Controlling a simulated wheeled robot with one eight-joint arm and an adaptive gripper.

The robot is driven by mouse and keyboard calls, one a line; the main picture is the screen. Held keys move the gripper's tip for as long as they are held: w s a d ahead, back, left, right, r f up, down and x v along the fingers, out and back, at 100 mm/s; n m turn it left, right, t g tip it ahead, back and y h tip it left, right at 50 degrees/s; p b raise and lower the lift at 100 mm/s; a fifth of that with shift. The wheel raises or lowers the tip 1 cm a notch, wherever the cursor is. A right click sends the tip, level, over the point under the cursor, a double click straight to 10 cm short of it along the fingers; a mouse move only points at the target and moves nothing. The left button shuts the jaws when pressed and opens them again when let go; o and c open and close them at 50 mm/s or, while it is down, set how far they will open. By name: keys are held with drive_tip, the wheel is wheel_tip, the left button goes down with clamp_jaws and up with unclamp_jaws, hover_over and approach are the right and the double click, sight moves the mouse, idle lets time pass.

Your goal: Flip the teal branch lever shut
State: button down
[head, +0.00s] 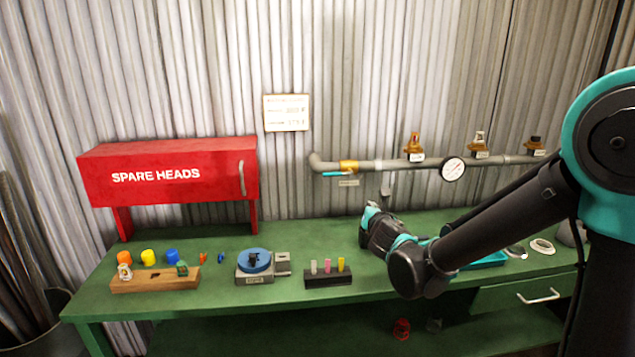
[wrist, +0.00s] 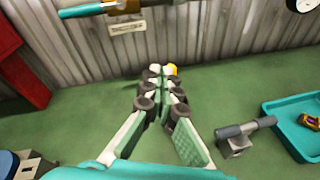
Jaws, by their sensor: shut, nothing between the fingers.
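The teal branch lever (head: 338,174) sits on the left part of the grey wall pipe, just below a brass valve body (head: 348,166). It lies roughly level, along the pipe. In the wrist view the lever (wrist: 88,11) is at the top left edge, with the brass body partly cut off by the frame. My gripper (wrist: 163,70) is shut and empty, its fingertips together and pointing at the corrugated wall. In that view the fingertips are below and right of the lever, apart from it. In the head view my arm hides most of the gripper.
The grey pipe (head: 394,164) carries a round gauge (head: 453,169) and several brass outlets. A small label (head: 348,183) hangs under the lever. The green bench (head: 210,290) holds a red cabinet (head: 170,172), a teal tray (wrist: 275,115) and small parts. The bench under the fingers looks clear.

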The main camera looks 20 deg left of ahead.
sight(337, 174)
drive_tip(key=s+a+r+n+y, duration=0.1)
drive_tip(key=a+n, duration=0.4)
drive_tip(key=a, duration=0.5)
drive_tip(key=shift+s+y, duration=0.8)
drive_tip(key=shift+s, duration=0.15)
drive_tip(key=shift+a, duration=0.1)
drive_tip(key=w+a+r, duration=0.2)
drive_tip(key=w+a, duration=0.2)
drive_tip(key=w, duration=0.3)
drive_tip(key=shift+w+a+r, duration=0.25)
drive_tip(key=shift+w+a, duration=0.1)
drive_tip(key=shift+w, duration=0.05)
